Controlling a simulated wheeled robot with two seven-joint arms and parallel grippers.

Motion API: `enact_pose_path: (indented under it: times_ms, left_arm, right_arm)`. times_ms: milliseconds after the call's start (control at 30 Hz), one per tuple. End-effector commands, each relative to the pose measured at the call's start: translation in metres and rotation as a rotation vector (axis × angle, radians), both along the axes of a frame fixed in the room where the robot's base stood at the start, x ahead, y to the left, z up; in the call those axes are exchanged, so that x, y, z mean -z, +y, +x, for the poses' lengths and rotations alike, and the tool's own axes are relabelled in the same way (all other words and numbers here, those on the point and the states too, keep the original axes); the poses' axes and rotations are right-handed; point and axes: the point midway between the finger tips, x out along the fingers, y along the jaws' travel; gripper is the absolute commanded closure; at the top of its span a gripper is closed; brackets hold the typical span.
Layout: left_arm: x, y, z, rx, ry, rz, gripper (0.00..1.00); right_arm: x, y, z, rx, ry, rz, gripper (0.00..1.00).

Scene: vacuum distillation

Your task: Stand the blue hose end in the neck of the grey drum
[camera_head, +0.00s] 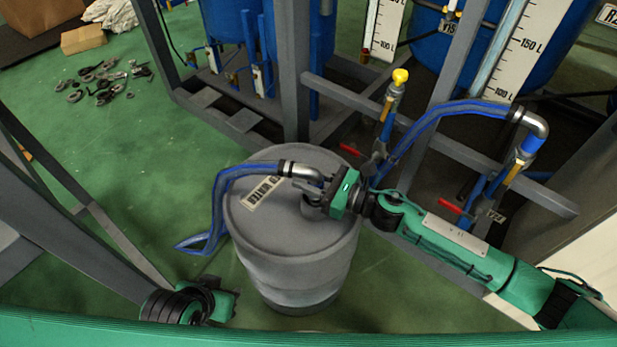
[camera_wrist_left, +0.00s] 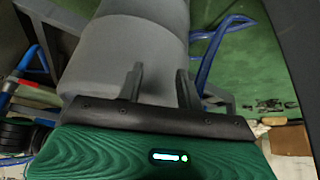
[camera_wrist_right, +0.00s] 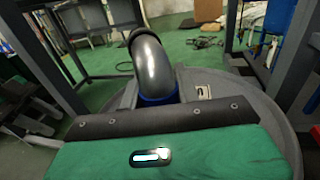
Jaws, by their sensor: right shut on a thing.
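The grey drum (camera_head: 285,262) stands upright on the floor in the middle of the head view. The blue hose (camera_head: 222,190) rises from the floor at left, crosses the drum's rim and meets a silver elbow, its hose end (camera_head: 302,170). My right gripper (camera_head: 321,190) is shut on this end above the drum top. In the right wrist view the elbow (camera_wrist_right: 152,65) bends down to a blue part behind the gripper. The neck is hidden, so I cannot tell whether the end is inside it. My left gripper (camera_wrist_left: 159,72) is open and empty, low beside the drum.
A grey steel frame (camera_head: 430,135) with blue tanks stands behind the drum. A second silver elbow (camera_head: 533,122) with a blue hose is on the right, near red-handled valves. Small metal parts (camera_head: 100,82) lie on the green floor at back left. Floor left of the drum is mostly clear.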

Motion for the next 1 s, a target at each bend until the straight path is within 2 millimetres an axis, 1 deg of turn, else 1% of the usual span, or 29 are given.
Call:
enact_pose_path:
  times_ms: [700, 1000]
  left_arm:
    - [0.003, -0.015, 0.009, 0.021, -0.084, -0.040, 0.64]
    - [0.005, -0.019, 0.012, 0.025, -0.114, -0.053, 0.64]
  right_arm:
    - [0.007, 0.000, 0.000, 0.000, -0.001, 0.002, 1.00]
    - [0.010, 0.000, 0.000, 0.000, 0.000, 0.001, 1.00]
